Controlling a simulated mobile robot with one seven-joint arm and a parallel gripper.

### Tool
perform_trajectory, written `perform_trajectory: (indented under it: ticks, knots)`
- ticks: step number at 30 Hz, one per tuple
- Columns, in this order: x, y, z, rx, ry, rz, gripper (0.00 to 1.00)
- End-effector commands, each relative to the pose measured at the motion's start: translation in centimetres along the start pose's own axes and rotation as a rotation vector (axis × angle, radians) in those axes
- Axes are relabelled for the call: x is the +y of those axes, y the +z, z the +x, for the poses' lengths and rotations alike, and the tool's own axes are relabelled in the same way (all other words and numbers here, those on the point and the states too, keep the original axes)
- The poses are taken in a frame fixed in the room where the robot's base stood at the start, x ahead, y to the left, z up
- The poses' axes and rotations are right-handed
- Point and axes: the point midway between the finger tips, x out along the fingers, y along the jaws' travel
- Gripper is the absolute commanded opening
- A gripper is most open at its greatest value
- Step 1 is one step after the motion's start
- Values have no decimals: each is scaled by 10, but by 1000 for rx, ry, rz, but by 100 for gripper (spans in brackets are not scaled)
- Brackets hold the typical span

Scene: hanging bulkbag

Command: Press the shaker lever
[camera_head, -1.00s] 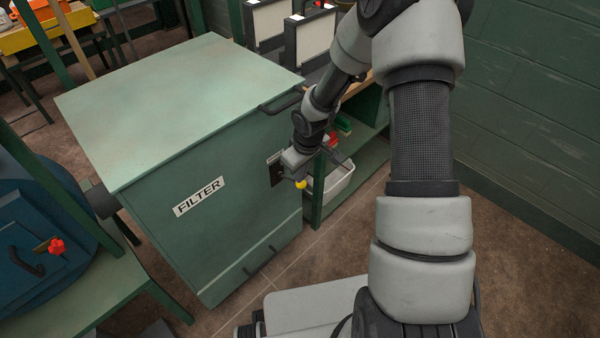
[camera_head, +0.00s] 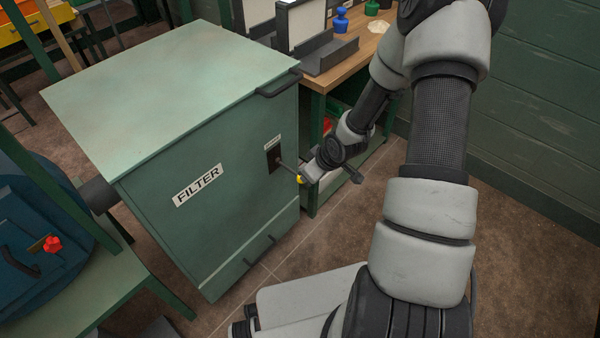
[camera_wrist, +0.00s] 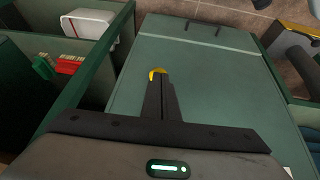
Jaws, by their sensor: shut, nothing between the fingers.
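The shaker lever is on the front of the green filter cabinet (camera_head: 240,215), near its right edge. Its dark slotted plate (camera_head: 273,157) sits under a small white label. A thin rod sticks out from the plate to a yellow knob (camera_head: 300,179). My gripper (camera_head: 305,174) is shut and empty, with its tips right at the knob. In the wrist view the shut fingers (camera_wrist: 160,95) point at the yellow knob (camera_wrist: 157,73), which shows just past the tips and is partly hidden by them. I cannot tell whether they touch.
A wooden bench (camera_head: 370,50) with frames and coloured bottles stands behind right. A white bin (camera_wrist: 88,23) and red and green items sit on its lower shelf. A blue drum (camera_head: 40,245) with a red knob is at left.

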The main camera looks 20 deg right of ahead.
Motion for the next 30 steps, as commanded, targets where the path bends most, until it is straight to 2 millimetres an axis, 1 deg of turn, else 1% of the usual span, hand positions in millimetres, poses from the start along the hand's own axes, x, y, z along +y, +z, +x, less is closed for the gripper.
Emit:
perform_trajectory:
  ticks: [1, 6, 15, 30]
  knots:
    - [1, 3, 5, 3, -1, 0, 0]
    - [4, 14, 17, 1, -1, -2, 0]
    - [3, 25, 33, -1, -2, -2, 0]
    - [2, 29, 39, -3, -3, -1, 0]
